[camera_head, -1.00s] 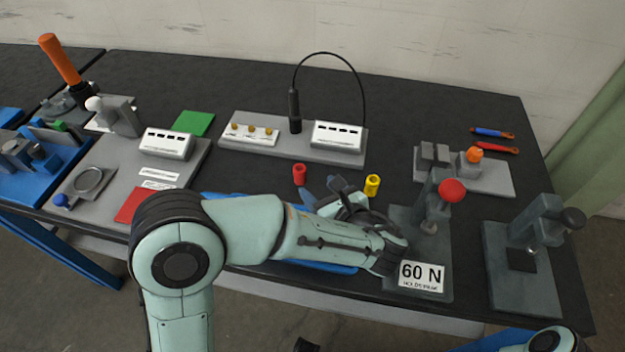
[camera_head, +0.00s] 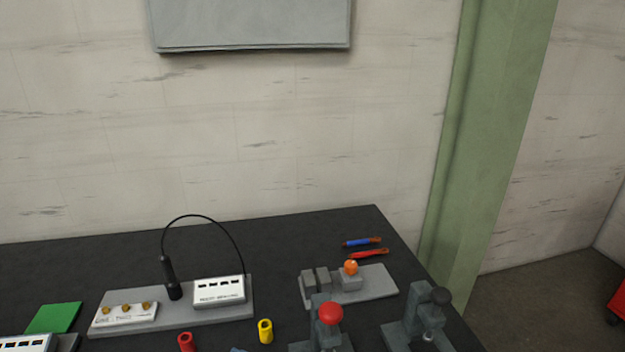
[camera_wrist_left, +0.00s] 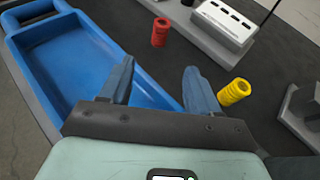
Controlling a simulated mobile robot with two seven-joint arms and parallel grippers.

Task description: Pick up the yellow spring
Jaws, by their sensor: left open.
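The yellow spring (camera_head: 265,331) stands upright on the dark bench top near the bottom of the head view. In the left wrist view the yellow spring (camera_wrist_left: 234,92) is to the right of my left gripper (camera_wrist_left: 160,82), just outside the right finger. My left gripper is open, with nothing between its fingers. My right gripper shows in neither current view.
A red spring (camera_wrist_left: 160,32) stands farther back. A blue tray (camera_wrist_left: 75,60) lies to the left. A grey fixture with a white box (camera_head: 218,290) stands behind the springs. A press with a red knob (camera_head: 329,313) stands to the right of the yellow spring.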

